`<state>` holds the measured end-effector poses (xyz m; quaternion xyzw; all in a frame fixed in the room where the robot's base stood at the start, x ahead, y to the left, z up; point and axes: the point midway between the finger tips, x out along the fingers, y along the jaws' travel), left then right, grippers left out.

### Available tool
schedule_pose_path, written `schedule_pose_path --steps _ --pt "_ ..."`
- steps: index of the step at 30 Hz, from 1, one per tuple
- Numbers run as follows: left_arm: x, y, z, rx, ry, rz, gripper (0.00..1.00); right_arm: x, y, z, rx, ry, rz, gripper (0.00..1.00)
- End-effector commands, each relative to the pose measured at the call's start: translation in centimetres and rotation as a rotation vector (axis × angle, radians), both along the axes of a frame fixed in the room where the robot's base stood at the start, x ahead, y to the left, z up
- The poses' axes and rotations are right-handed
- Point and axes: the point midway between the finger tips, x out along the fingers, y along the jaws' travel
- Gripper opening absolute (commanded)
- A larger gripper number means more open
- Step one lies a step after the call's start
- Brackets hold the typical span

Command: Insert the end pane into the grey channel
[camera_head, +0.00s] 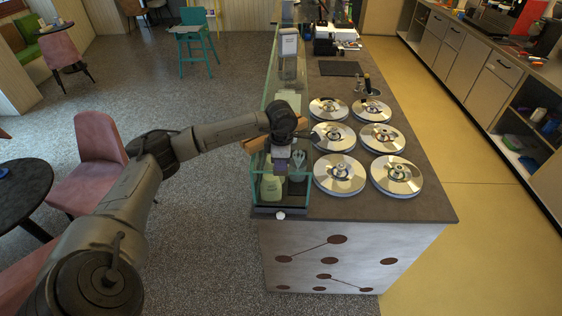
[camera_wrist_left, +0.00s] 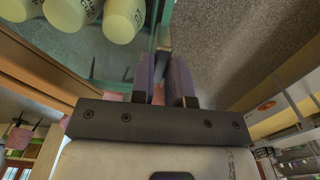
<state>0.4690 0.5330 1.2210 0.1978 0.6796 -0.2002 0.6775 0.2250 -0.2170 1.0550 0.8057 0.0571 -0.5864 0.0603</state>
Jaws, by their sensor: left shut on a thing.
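My left gripper (camera_head: 281,167) reaches over the front end of the glass guard on the counter. Its two purple-padded fingers point down in the head view. In the left wrist view the fingers (camera_wrist_left: 164,78) close on a thin, see-through edge, which I take as the end pane (camera_wrist_left: 162,42). The pane's outline is hard to make out in the head view. The grey channel (camera_head: 265,211) lies low across the guard's front end, below the gripper. I cannot tell whether the pane's lower edge touches it. My right gripper is out of view.
Pale green tubs (camera_head: 271,188) stand inside the glass guard (camera_head: 253,190), close to the gripper; tubs also show in the left wrist view (camera_wrist_left: 124,20). Several lidded gelato wells (camera_head: 340,175) lie to the right on the counter (camera_head: 420,200). A small sign (camera_head: 288,46) stands farther back.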

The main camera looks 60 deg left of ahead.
Motion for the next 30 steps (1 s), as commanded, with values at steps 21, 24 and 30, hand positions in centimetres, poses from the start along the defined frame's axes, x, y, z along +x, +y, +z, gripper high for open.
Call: schedule_pose_path --steps 21,24,30 --pt "0.01 0.0 -0.43 0.0 0.0 0.0 0.45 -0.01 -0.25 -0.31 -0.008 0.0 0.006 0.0" --pt "-0.04 -0.04 -0.57 -0.001 0.003 0.0 0.45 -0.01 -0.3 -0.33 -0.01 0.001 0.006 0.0" --pt "-0.01 0.0 0.32 0.001 0.001 0.0 0.45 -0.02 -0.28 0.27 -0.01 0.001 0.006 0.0"
